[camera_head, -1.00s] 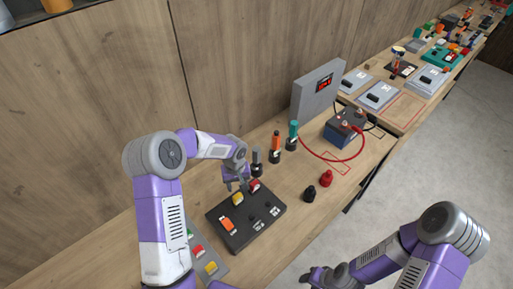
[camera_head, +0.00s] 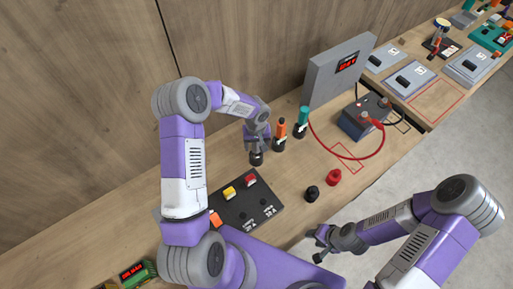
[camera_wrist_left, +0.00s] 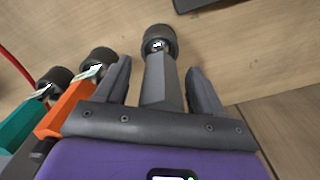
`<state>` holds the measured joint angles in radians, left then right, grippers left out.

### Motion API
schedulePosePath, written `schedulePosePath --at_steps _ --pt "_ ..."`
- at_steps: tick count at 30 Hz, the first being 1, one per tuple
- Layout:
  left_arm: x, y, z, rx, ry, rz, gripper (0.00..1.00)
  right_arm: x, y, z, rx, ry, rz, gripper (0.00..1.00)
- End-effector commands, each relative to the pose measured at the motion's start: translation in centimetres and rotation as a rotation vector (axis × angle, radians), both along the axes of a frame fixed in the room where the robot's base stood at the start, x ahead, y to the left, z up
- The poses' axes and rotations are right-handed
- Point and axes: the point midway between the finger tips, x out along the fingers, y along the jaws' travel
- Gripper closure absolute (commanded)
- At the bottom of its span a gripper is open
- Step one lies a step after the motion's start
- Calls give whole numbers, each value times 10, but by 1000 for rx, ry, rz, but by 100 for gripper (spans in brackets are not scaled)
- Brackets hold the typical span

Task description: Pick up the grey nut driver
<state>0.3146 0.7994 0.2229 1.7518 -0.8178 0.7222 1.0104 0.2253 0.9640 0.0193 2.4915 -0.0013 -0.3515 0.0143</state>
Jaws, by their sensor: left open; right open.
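The grey nut driver (camera_wrist_left: 162,82) shows in the left wrist view with its grey handle between my left gripper's fingers. Its end sits in a round black holder (camera_wrist_left: 158,38). There is a visible gap on each side of the handle. My left gripper (camera_wrist_left: 160,88) is open around it. In the head view my left gripper (camera_head: 257,143) is over the black holder (camera_head: 256,159) and hides most of the driver. My right gripper (camera_head: 322,245) is open and empty at the table's front edge, away from the drivers.
An orange driver (camera_head: 281,130) and a teal driver (camera_head: 302,116) stand in holders just right of my left gripper. A black switch panel (camera_head: 260,199) lies in front. A black cap (camera_head: 312,193), a red cap (camera_head: 334,177) and a battery (camera_head: 358,122) are further right.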

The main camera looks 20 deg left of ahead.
Motion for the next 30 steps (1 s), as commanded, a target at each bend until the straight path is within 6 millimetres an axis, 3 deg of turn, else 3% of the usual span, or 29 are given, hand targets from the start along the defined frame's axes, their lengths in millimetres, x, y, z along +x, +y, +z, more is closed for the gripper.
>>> schedulePosePath --at_steps 3,11,24,30 --pt "0 1 -13 0 0 3 32 1 0 -7 0 -1 0 57" --pt "0 1 -12 1 -2 2 33 0 0 -6 1 -1 1 57" --pt "1 1 -12 1 -2 2 100 0 0 -6 1 -1 1 57" --pt "1 1 -12 1 -3 2 100 0 0 -6 0 -1 1 57"
